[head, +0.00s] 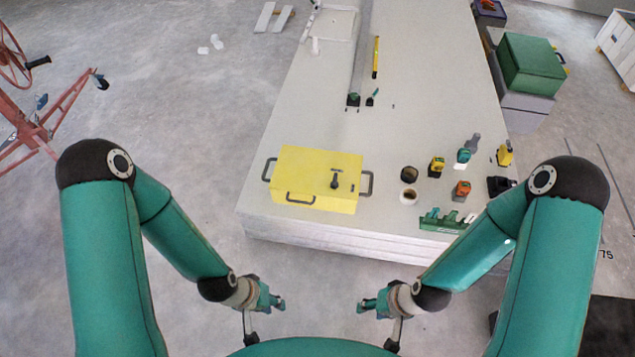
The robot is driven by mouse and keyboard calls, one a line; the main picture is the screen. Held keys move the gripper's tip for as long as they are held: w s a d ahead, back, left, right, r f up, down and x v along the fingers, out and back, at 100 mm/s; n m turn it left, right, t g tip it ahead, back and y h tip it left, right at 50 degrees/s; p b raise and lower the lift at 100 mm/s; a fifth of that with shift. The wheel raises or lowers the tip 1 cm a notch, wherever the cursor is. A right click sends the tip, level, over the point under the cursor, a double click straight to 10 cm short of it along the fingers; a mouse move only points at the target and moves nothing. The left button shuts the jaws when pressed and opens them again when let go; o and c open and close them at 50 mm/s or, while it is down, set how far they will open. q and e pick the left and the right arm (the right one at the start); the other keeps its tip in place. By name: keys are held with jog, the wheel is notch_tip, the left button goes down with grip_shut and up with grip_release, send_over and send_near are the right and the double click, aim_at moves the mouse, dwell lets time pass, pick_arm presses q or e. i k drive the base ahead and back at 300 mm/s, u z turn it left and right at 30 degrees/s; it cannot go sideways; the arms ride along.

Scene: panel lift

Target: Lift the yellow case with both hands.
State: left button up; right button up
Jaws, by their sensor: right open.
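The yellow case (305,170) lies flat near the front edge of the pale panel stack, with a dark handle at its left end, one at its right end and one on its front side. A small dark T-shaped tool (335,180) is on its top near the right end. My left gripper (274,301) is in front of the stack, below the case in the picture, and apart from it; its jaws are too small to read. My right gripper (366,304) is open and empty, also in front of the stack, clear of the case.
A yellow level (376,58) lies farther back. The panel left of the case is clear. A green box (530,65) stands beyond the right edge.

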aim_at(605, 335)
jog(key=u, duration=0.05)
jog(key=i, duration=1)
jog(key=z, duration=0.05)
